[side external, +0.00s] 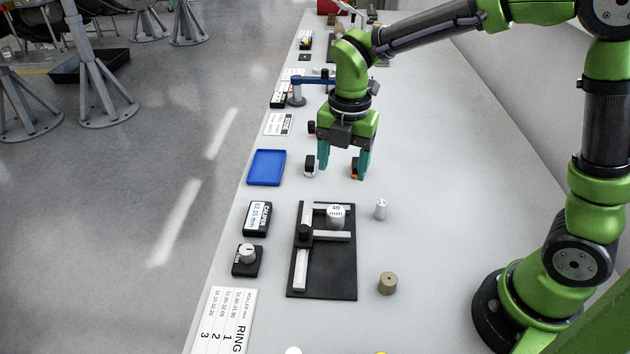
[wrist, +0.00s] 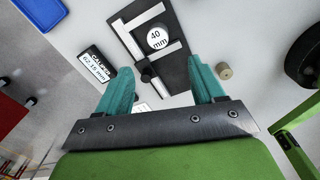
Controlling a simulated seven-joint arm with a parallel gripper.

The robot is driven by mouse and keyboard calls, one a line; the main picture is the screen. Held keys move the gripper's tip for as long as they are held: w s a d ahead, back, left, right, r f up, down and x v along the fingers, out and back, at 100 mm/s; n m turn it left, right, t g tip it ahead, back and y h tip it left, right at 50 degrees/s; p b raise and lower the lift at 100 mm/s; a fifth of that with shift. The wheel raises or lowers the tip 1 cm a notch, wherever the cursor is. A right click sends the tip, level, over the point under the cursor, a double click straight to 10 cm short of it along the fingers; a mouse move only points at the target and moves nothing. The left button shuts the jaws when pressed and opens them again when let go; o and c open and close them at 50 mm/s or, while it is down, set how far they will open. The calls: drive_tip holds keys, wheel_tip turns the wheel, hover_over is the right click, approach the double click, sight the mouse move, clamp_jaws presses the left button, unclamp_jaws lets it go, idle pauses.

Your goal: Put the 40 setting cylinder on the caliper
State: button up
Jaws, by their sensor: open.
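The 40 setting cylinder (side external: 336,221), silver with a white top marked "40 mm", stands upright at the caliper (side external: 302,268), between its two jaws. It also shows there in the wrist view (wrist: 157,38); I cannot tell whether it touches both jaws. The caliper has a silver beam and a black sliding knob on a black base plate (side external: 340,280). My gripper (side external: 342,172) is open and empty, beyond the caliper in the side view and apart from the cylinder. In the wrist view its teal fingers (wrist: 162,85) are spread wide.
A small silver cylinder (side external: 381,209) and a tan cylinder (side external: 387,284) stand right of the caliper. A caliper readout (side external: 257,219), a black knob box (side external: 247,260), a blue tray (side external: 267,167) and a ring chart (side external: 224,322) lie left. Small dark blocks are near my fingers.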

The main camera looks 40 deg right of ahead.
drive_tip(key=s+d+r+m+t, duration=0.1)
drive_tip(key=s+r+m+t, duration=0.1)
drive_tip(key=m, duration=0.7)
drive_tip(key=s+d+r+m+t+y, duration=0.1)
drive_tip(key=s+d+r+m+t, duration=0.1)
drive_tip(key=s+r+m, duration=0.2)
drive_tip(key=s+d+r+m+t, duration=0.2)
drive_tip(key=s+m, duration=0.6)
drive_tip(key=m, duration=0.6)
drive_tip(key=shift+d+r+m+t+y, duration=0.15)
drive_tip(key=shift+r+m+t+y, duration=0.25)
drive_tip(key=shift+r, duration=0.15)
